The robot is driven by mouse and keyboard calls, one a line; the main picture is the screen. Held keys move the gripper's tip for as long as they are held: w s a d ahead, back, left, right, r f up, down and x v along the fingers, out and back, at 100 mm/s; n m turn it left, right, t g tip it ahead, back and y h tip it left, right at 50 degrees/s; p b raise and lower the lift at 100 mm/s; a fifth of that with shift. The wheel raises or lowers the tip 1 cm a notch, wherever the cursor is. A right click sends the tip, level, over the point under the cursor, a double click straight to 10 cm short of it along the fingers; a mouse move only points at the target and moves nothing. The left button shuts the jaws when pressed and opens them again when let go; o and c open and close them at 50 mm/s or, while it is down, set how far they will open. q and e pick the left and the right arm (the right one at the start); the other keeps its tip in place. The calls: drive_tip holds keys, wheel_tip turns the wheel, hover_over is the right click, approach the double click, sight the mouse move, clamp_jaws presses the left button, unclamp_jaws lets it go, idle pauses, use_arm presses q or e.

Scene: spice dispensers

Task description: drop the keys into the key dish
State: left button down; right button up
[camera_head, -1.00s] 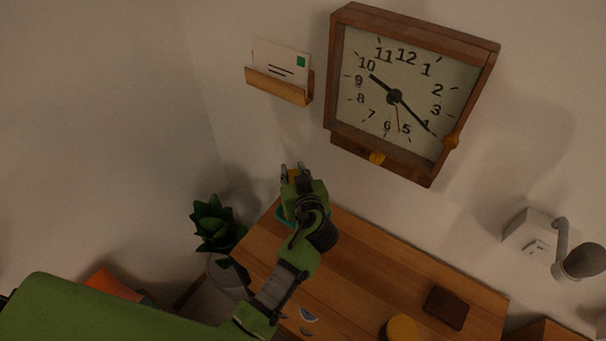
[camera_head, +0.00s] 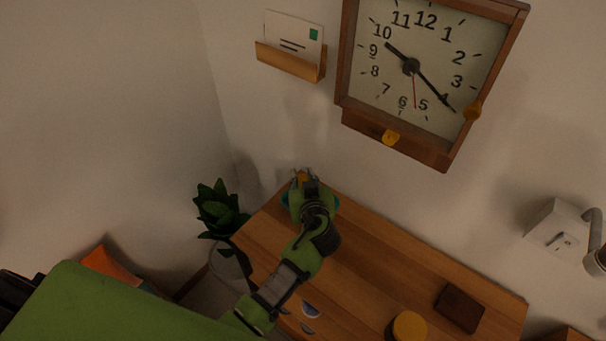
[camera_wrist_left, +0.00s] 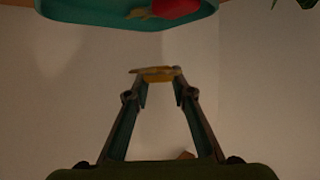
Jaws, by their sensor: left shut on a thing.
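My left gripper (camera_head: 303,177) is above the back left corner of the wooden table, shut on a small brass-and-yellow thing that looks like the keys (camera_wrist_left: 156,74). The keys sit between its fingertips in the left wrist view. The teal key dish (camera_wrist_left: 85,22) is at the top of that view, apart from the keys in the picture. A red thing (camera_wrist_left: 176,8) and a small yellowish piece lie in the dish. In the head view the dish (camera_head: 285,200) is mostly hidden behind my left gripper. My right gripper is not in view.
A wall clock (camera_head: 420,60) and a letter holder (camera_head: 289,62) hang above the table (camera_head: 375,265). A potted plant (camera_head: 218,210) stands left of it. A dark brown block (camera_head: 459,307) and a round yellow thing (camera_head: 409,326) are at the table's front right.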

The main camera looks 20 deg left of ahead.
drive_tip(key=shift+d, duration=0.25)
use_arm(q)
drive_tip(key=c, duration=1.7)
unclamp_jaws()
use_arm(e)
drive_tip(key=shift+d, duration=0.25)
use_arm(q)
drive_tip(key=shift+s+d, duration=0.1)
drive_tip(key=v, duration=0.7)
drive_tip(key=shift+s+d, duration=0.1)
drive_tip(key=shift+s, duration=0.05)
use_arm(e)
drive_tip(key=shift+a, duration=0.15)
